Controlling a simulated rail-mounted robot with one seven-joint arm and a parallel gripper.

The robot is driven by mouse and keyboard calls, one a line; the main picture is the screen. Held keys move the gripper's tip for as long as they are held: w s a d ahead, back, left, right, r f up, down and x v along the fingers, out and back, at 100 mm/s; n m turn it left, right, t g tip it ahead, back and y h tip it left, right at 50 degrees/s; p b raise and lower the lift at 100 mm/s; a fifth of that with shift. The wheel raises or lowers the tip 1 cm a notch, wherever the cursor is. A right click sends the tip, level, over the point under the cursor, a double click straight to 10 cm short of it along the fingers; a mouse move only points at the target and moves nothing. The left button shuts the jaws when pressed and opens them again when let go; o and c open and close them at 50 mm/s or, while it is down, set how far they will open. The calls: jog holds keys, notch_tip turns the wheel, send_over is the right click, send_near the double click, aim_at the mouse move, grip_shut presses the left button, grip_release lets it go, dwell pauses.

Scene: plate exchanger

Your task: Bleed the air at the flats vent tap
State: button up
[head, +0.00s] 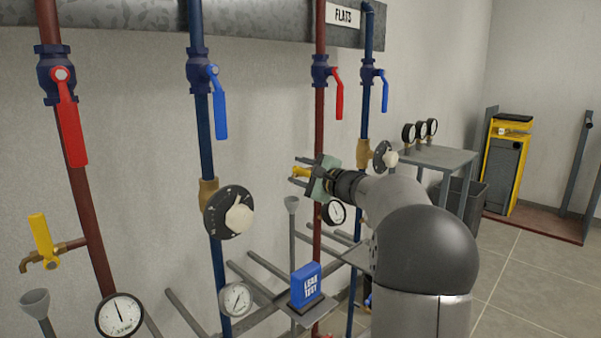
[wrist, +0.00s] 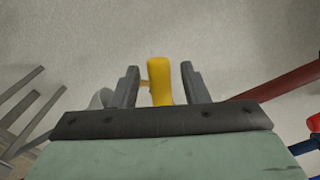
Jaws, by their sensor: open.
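The flats vent tap shows a yellow handle (head: 301,172) beside the red pipe under the FLATS sign (head: 343,15). My gripper (head: 303,170) is at this handle and hides most of the tap body. In the wrist view the yellow handle (wrist: 159,80) stands between the two dark fingers of my gripper (wrist: 159,85). The fingers are open, with a gap on each side of the handle. A bit of brass shows just left of the handle. A grey funnel (head: 292,205) stands below the tap; its contents cannot be seen.
Another yellow-handled tap (head: 42,240) and funnel (head: 35,302) are at the far left. Red-lever (head: 336,93) and blue-lever (head: 383,90) valves sit above my gripper. A gauge (head: 334,212) and a blue leak-test block (head: 306,285) are below. A grey table (head: 440,156) stands behind.

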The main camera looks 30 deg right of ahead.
jog(key=p+v, duration=0.1)
jog(key=v, duration=1.6)
jog(key=shift+s+p, duration=0.2)
jog(key=shift+p, duration=0.15)
jog(key=s+a+n+g+y+p, duration=0.1)
jog(key=s+a+n+g+p, duration=0.3)
jog(key=a, duration=0.4)
jog(key=s+a+n+g+p, duration=0.2)
jog(key=a+g+p, duration=0.2)
jog(key=a+p, duration=0.4)
jog(key=s+a+n+g+y+p, duration=0.1)
jog(key=s+a+n+g+p, duration=0.25)
jog(key=a, duration=0.55)
jog(key=s+a+n+g+h+p, duration=0.1)
jog(key=s+n+g+h+p, duration=0.1)
jog(key=s+n+p, duration=0.3)
jog(key=s+a+r+n+g+h+p, duration=0.1)
jog(key=s+n+g+h+p, duration=0.2)
jog(key=s, duration=0.7)
jog(key=n+h+p, duration=0.2)
jog(key=p, duration=0.2)
jog(key=shift+s+a+r+h, duration=0.3)
jog(key=shift+a, duration=0.1)
jog(key=shift+n, duration=0.25)
